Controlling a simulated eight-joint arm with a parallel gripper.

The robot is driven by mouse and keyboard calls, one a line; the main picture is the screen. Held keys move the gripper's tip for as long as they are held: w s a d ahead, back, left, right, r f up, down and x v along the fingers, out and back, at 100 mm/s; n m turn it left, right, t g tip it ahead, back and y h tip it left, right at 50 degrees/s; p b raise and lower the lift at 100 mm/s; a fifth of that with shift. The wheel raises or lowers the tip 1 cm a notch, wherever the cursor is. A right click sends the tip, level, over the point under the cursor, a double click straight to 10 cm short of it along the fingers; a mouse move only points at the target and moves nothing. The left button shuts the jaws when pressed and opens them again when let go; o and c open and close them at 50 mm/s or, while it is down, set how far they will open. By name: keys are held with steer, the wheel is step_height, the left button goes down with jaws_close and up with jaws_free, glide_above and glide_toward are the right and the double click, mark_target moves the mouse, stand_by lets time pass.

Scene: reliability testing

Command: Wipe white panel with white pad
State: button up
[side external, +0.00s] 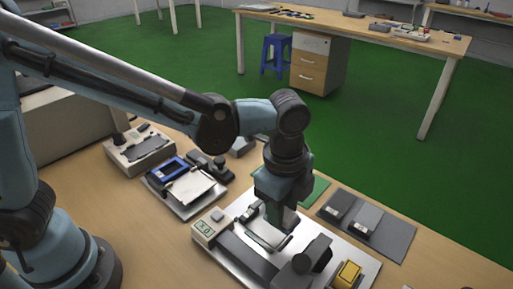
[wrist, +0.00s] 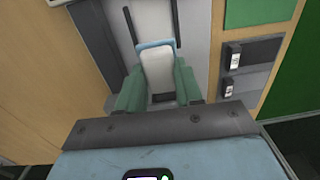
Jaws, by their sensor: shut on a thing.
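My gripper (wrist: 157,85) points down over a grey metal base plate (side external: 340,262), and its green fingers are closed on a pale white pad (wrist: 157,66) with a light blue far edge. Beyond the pad in the wrist view lies a white panel (wrist: 150,18) between two dark rails. In the side view my gripper (side external: 284,222) is over the left part of the plate, near the panel's frame, and hides most of the pad and panel. I cannot tell whether the pad touches the panel.
A boxy display unit (side external: 209,228) stands at the plate's left end, with a dark clamp (side external: 312,257) and a yellow block (side external: 347,274) at the near end. A grey mat (side external: 392,236) with two blocks lies right. Other instruments (side external: 140,150) stand left.

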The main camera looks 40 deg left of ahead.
steer(key=shift+r, duration=1.2)
